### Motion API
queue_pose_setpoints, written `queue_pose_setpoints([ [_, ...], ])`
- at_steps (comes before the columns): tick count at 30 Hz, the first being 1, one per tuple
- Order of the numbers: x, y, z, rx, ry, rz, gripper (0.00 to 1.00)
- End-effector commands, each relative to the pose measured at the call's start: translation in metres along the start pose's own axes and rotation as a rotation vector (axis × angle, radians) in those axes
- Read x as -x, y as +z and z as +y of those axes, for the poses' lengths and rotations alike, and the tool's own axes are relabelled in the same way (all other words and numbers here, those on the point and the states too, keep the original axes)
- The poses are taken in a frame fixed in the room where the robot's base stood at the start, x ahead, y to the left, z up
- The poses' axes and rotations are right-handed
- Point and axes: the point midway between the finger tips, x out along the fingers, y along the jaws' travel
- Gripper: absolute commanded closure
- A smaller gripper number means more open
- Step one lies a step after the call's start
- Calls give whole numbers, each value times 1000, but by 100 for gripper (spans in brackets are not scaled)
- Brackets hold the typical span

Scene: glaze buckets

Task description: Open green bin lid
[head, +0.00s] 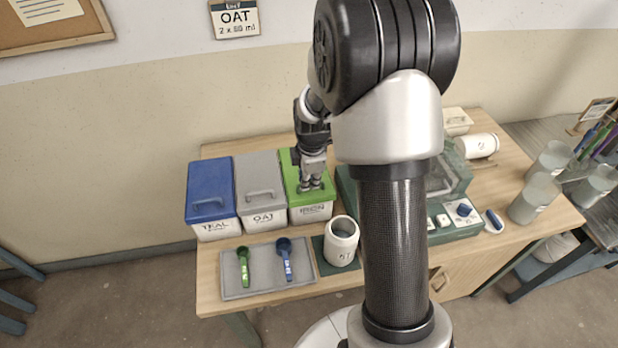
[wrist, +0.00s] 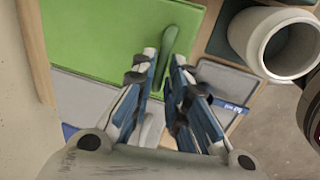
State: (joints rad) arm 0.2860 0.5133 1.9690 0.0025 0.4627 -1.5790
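The green lid (head: 314,198) sits closed on the white bin labelled IRON (head: 311,215), the rightmost of a row of three bins. The green lid fills the upper left of the wrist view (wrist: 95,35), with its raised green handle (wrist: 178,82) near the middle. My gripper (head: 310,184) is down at the lid from above. In the wrist view my gripper (wrist: 164,58) has its two fingertips apart, one on each side of the handle. A gap shows beside the handle, and I cannot tell whether either finger touches it.
A blue-lidded bin (head: 209,190) and a grey-lidded OAT bin (head: 261,186) stand to the left. In front are a grey tray (head: 268,290) with green and blue scoops and a white jar (head: 341,241). A green machine (head: 462,227) stands close on the right.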

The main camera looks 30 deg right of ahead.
Motion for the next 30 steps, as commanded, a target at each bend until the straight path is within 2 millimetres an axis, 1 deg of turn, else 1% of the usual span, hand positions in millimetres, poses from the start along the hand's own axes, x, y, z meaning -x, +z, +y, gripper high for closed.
queue_pose_setpoints([
  [1, 0, 0, 0, 0, 0, 0, 92],
  [5, 0, 0, 0, 0, 0, 0, 100],
  [23, 1, 0, 0, 0, -1, 0, 100],
  [30, 10, 0, 6, 0, -36, 0, 100],
])
